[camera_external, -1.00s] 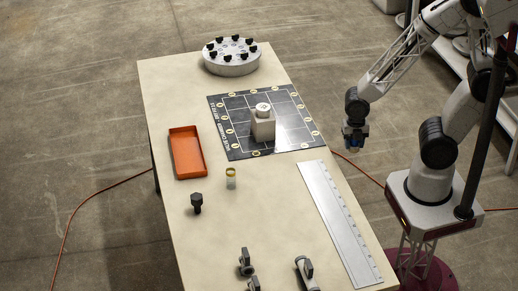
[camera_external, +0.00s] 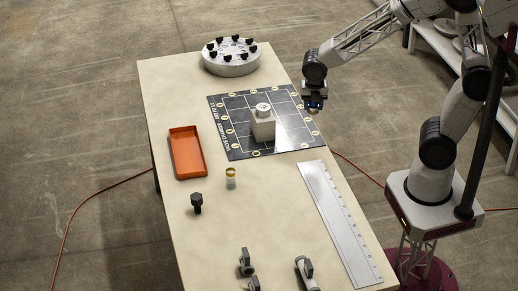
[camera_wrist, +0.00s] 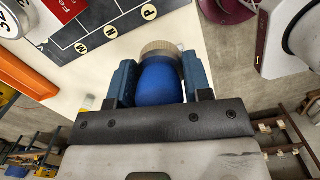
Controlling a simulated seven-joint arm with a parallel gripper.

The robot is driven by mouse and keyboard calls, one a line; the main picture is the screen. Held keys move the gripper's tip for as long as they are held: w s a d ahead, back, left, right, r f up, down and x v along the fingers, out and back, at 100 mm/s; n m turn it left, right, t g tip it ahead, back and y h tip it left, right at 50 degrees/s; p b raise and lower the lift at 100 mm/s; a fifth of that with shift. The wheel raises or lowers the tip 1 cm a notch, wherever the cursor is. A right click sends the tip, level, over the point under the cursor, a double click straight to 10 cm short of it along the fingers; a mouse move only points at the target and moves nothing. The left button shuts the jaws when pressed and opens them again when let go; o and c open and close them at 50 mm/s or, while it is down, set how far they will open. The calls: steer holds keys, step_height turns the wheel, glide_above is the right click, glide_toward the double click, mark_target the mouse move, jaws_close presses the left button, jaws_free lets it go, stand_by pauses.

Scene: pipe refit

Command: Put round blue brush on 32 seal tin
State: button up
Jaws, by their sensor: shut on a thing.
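The round blue brush (camera_wrist: 160,82) is between my gripper's two blue fingers (camera_wrist: 160,85) in the wrist view, with a pale tan end beyond its blue body. My gripper (camera_external: 315,106) is shut on it, above the right edge of the black mat in the external view; the brush is barely visible there. A round white tin (camera_external: 263,107) is at a pale block on the mat, left of my gripper. In the wrist view, the white tin (camera_wrist: 12,38) shows only partly at the upper left, with dark figures that look like 32.
The pale block (camera_external: 263,129) stands mid-mat (camera_external: 230,136). An orange tray (camera_external: 187,152), a small yellow-topped jar (camera_external: 231,178), a dark bolt (camera_external: 196,202) and a steel ruler (camera_external: 338,222) lie nearer. A round fixture with black knobs (camera_external: 231,64) is at the back.

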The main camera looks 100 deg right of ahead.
steer(key=w+d+r, duration=0.2)
steer(key=d, duration=0.1)
steer(key=shift+d+r, duration=0.1)
steer(key=shift+r, duration=0.3)
steer(key=shift+w, duration=0.15)
glide_above(263, 106)
steer(key=shift+a+f, duration=0.25)
steer(key=shift+f, duration=0.55)
steer(key=shift+f, duration=0.1)
steer(key=shift+f, duration=1.6)
steer(key=shift+f, duration=0.15)
